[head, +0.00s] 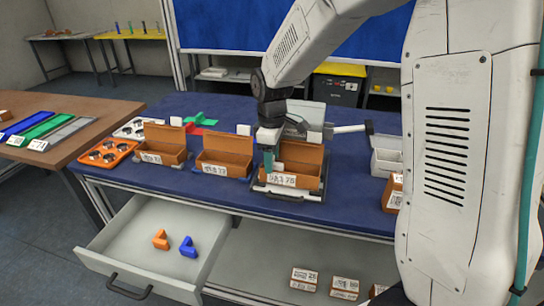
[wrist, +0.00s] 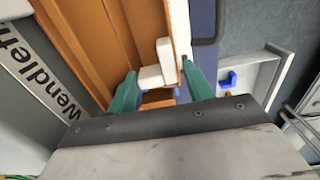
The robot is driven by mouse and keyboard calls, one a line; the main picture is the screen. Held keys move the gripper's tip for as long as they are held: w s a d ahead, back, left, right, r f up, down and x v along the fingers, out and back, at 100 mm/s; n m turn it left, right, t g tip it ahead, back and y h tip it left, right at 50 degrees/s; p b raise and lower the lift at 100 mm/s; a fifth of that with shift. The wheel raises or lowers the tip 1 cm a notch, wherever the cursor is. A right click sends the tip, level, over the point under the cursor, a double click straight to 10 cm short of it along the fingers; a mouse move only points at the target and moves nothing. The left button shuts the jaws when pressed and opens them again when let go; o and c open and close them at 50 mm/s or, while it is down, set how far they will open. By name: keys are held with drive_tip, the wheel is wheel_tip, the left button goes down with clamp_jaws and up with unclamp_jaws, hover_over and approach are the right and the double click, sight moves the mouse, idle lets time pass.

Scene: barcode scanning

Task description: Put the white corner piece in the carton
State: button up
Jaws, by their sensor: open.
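My gripper (head: 268,160) is over the left end of an open orange-brown carton (head: 302,157) with a white label on its front. In the wrist view my gripper (wrist: 160,88) shows two teal fingers spread apart. In the head view the piece is hidden by the gripper and carton wall.
Two similar cartons (head: 165,145) (head: 225,155) stand to the left, beside an orange tray (head: 108,152). An open drawer (head: 150,215) below holds an orange piece (head: 160,239) and a blue piece (head: 188,247). A white bin (head: 386,160) stands to the right.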

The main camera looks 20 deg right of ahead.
wheel_tip(320, 180, up, 12)
drive_tip(key=r, duration=0.1)
drive_tip(key=s+d+r+m, duration=0.1)
drive_tip(key=s+r+m, duration=0.15)
drive_tip(key=s, duration=0.55)
drive_tip(key=s+d+r+m, duration=0.1)
drive_tip(key=s+r+m, duration=0.15)
drive_tip(key=s, duration=0.55)
drive_tip(key=s+f+m, duration=0.2)
drive_tip(key=s+m, duration=0.1)
drive_tip(key=s, duration=0.4)
drive_tip(key=s+d+f+m+t, duration=0.1)
drive_tip(key=s+f+m, duration=0.1)
drive_tip(key=s, duration=0.5)
drive_tip(key=shift+f+m, duration=0.35)
drive_tip(key=shift+m, duration=0.05)
drive_tip(key=shift+d, duration=0.1)
